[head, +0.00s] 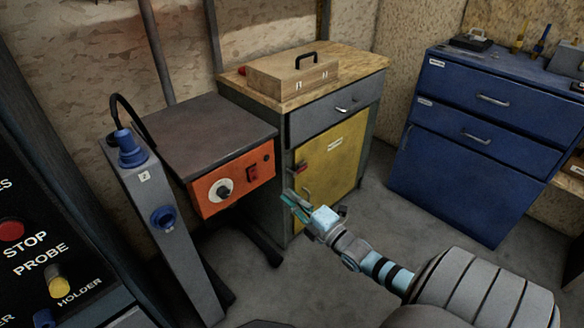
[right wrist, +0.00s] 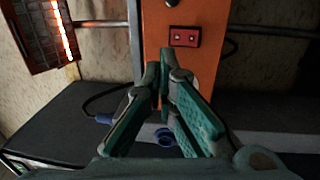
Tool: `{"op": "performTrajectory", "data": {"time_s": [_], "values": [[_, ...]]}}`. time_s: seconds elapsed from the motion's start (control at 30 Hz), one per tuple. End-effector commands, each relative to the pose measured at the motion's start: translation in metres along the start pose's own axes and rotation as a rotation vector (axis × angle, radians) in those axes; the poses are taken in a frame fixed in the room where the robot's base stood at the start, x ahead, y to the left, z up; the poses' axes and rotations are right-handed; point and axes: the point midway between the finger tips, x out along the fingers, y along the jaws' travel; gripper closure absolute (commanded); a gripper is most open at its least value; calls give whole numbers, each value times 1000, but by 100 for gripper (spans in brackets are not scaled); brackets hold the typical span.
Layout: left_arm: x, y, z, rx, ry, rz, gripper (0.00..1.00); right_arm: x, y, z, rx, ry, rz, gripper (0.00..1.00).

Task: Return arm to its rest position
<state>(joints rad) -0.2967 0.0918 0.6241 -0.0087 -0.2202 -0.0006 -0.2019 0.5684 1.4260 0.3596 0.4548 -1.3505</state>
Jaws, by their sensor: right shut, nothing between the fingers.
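My right arm comes in from the lower right of the head view. Its gripper (head: 292,204) is shut and empty, in front of the grey cabinet with the yellow door (head: 326,166). In the right wrist view the teal-padded fingers (right wrist: 166,66) meet at their tips with nothing between them. Behind them is an orange panel (right wrist: 182,72) with a red switch (right wrist: 184,37). In the head view the fingertips are just below and right of the orange control box (head: 232,184); I cannot tell the gap. My left gripper is not in view.
A grey post with blue plugs (head: 165,218) and a dark-topped table (head: 205,135) stand left. A wooden case (head: 292,78) sits on the cabinet. Blue drawers (head: 480,130) stand right. Some floor (head: 385,215) between is clear. A glowing heater (right wrist: 42,30) shows in the wrist view.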

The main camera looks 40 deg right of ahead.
Motion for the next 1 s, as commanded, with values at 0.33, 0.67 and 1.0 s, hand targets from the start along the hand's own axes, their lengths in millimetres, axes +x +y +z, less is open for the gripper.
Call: {"op": "performTrajectory", "data": {"time_s": [0.33, 0.67, 1.0], "values": [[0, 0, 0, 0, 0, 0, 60, 0, 0, 0, 2, 0, 0, 100], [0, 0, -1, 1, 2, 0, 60, -78, -165, 38, 640, -341, -461, 100], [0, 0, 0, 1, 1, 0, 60, -357, -352, -42, 1079, -1128, -984, 100]]}}
